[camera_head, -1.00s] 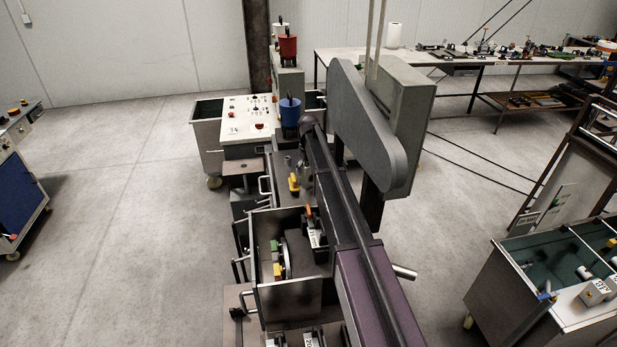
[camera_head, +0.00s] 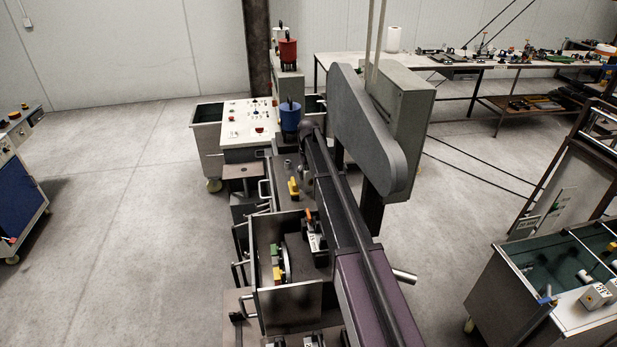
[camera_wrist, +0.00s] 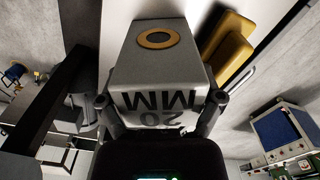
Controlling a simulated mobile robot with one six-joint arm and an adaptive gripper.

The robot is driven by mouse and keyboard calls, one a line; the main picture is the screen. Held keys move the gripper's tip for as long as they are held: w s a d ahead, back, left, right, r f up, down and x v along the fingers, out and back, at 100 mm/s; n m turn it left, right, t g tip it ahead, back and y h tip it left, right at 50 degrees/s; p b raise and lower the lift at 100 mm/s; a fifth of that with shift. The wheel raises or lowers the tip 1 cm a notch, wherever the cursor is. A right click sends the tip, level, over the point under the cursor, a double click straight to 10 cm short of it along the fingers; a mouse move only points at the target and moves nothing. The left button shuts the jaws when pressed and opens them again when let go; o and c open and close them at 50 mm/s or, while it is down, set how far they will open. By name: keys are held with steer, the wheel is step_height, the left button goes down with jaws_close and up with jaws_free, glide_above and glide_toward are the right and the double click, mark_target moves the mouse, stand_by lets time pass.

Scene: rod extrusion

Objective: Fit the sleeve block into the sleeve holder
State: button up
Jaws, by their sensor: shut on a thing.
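The sleeve block (camera_wrist: 157,70) is a grey block with a brass ring around a round hole in one face and "20 MM" in black on another. It fills the middle of the wrist view. My gripper (camera_wrist: 161,101) is shut on it, with one dark finger at each side. The block hangs close to a pale surface and a yellow part (camera_wrist: 229,48); I cannot tell whether it touches them. I cannot pick out the sleeve holder for sure. My gripper and the held block do not show in the head view.
A bin with labelled blocks (camera_head: 596,294) stands at right. The floor (camera_head: 120,200) at left is clear.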

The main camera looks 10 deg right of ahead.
steer(key=shift+r, duration=0.2)
step_height(320, 180, up, 10)
steer(key=p, duration=1)
steer(key=shift+f, duration=0.2)
steer(key=shift+s, duration=0.1)
stand_by(0.6)
